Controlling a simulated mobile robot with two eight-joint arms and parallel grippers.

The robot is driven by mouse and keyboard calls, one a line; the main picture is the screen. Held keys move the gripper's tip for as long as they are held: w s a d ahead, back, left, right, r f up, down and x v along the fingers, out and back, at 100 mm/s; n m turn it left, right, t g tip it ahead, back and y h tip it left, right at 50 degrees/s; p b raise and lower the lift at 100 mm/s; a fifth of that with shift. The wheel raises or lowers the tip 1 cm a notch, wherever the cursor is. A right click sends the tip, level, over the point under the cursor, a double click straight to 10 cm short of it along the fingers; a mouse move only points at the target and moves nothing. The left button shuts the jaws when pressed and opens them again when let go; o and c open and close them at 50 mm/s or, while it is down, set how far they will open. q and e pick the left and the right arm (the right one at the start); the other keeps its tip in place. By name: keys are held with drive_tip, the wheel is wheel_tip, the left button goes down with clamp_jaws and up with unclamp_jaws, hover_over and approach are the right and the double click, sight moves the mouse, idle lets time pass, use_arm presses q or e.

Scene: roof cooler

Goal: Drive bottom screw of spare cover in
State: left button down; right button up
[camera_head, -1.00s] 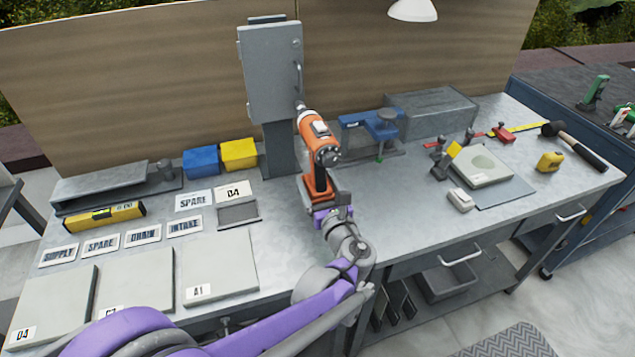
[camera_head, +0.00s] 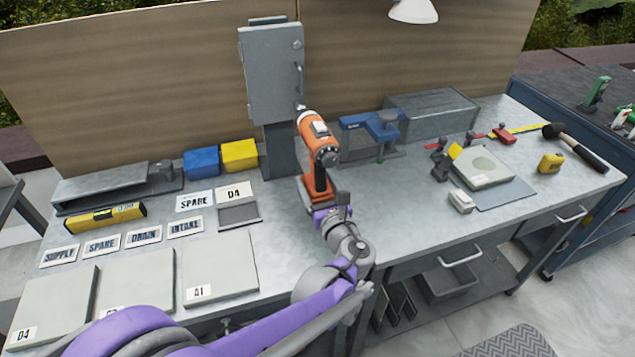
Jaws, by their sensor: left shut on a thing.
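The spare cover (camera_head: 270,75) is a grey upright panel with a handle on its right side, held on a grey stand at the back of the bench. A screw shows near its upper right corner; the bottom screw is hidden or too small to tell apart behind the drill tip. My left gripper (camera_head: 331,212) is shut on the handle of an orange drill (camera_head: 318,150). The drill's nose points away toward the lower right corner of the cover, its tip at or very near it; contact cannot be told. My right gripper is not in view.
Blue and yellow bins (camera_head: 239,155) stand left of the stand. A blue clamp (camera_head: 372,127) and a grey box (camera_head: 430,112) stand to the right. Labelled plates (camera_head: 219,266) and tags lie at the front left. A mallet (camera_head: 575,145) lies far right.

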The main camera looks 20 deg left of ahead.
sight(323, 195)
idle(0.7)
use_arm(q)
drive_tip(key=shift+v, duration=3.45)
